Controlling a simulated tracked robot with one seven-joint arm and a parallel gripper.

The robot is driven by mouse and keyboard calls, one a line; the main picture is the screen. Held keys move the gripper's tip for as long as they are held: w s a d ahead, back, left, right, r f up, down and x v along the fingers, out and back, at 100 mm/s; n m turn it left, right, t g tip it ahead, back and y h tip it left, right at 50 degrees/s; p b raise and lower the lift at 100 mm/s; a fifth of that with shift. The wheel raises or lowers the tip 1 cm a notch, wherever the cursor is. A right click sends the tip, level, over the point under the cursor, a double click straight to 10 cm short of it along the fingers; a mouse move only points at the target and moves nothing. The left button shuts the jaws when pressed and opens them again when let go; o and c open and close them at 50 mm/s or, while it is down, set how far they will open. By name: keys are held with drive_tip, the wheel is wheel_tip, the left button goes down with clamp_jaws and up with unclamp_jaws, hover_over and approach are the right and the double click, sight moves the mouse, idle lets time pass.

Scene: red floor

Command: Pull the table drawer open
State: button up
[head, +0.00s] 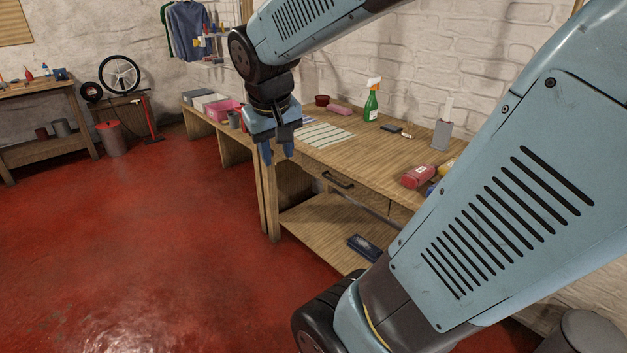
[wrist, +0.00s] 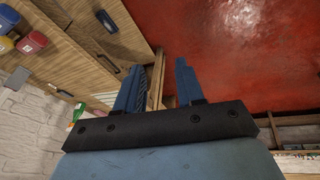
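The wooden table (head: 375,158) stands against the white brick wall. Its drawer (head: 372,198) sits under the tabletop and looks shut, with a dark bar handle (head: 338,179) on its front. The handle also shows in the wrist view (wrist: 108,62), left of my fingers. My gripper (head: 277,154) is open and empty, with its blue fingers pointing down. It is left of the handle in the head view, apart from it, near the table's left end. In the wrist view my gripper (wrist: 158,78) has a clear gap between its fingers. My arm hides part of the table's right side.
A dark flat object (head: 364,247) lies on the lower shelf. The red floor (head: 150,240) in front is clear.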

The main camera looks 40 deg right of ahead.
drive_tip(key=w+d+f+m+g+h, duration=0.1)
drive_tip(key=w+d+f+g+h, duration=0.25)
drive_tip(key=w+d+f, duration=0.5)
drive_tip(key=n+t+h, duration=0.1)
drive_tip(key=n+h, duration=0.2)
drive_tip(key=h, duration=0.7)
approach(331, 180)
drive_tip(key=x, duration=0.9)
drive_tip(key=shift+f, duration=0.1)
clamp_jaws()
